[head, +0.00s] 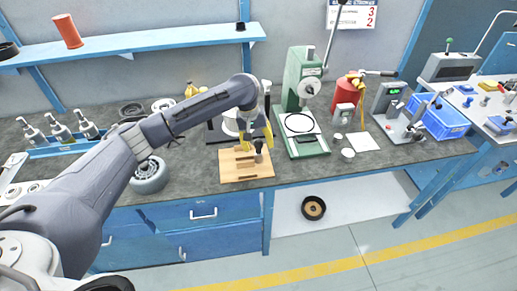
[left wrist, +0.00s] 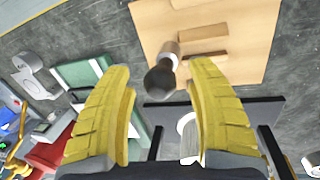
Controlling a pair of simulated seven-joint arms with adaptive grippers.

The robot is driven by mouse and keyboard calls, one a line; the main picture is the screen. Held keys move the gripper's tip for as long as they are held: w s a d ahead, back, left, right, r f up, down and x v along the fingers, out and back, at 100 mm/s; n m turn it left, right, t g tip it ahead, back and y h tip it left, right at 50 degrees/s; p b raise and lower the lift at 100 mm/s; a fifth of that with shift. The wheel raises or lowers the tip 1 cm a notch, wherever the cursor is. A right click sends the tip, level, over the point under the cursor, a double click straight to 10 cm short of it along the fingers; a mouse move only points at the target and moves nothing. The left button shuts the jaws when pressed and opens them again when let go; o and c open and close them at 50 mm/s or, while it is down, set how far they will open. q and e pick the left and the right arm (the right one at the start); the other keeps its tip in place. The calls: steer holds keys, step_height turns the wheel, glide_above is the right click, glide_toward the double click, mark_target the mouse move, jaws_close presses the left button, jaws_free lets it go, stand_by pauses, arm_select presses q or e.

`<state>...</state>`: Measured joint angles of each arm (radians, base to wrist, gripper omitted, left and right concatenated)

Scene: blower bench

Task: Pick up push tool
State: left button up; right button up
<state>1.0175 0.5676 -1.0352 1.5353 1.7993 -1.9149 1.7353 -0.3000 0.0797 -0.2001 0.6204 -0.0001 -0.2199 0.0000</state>
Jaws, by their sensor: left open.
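The push tool (head: 258,156), with a dark round knob and a lighter metal shaft, stands on a light wooden block (head: 240,177) near the front of the bench. In the left wrist view the push tool's black knob (left wrist: 160,84) shows between and slightly beyond the yellow fingertips, with the wooden block (left wrist: 243,22) behind it. My left gripper (head: 257,137) is open, pointing down just above the tool. I see no contact between the fingers and the knob. My right gripper is not in view.
A green press (head: 300,80) stands close right of the block. A red canister (head: 348,90), a digital gauge stand (head: 391,98) and a blue bin (head: 440,120) are farther right. A blue shelf (head: 130,47) runs behind.

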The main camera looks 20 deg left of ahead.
arm_select(q)
steer(key=shift+c, duration=0.3)
jaws_close()
steer(key=shift+r, duration=0.2)
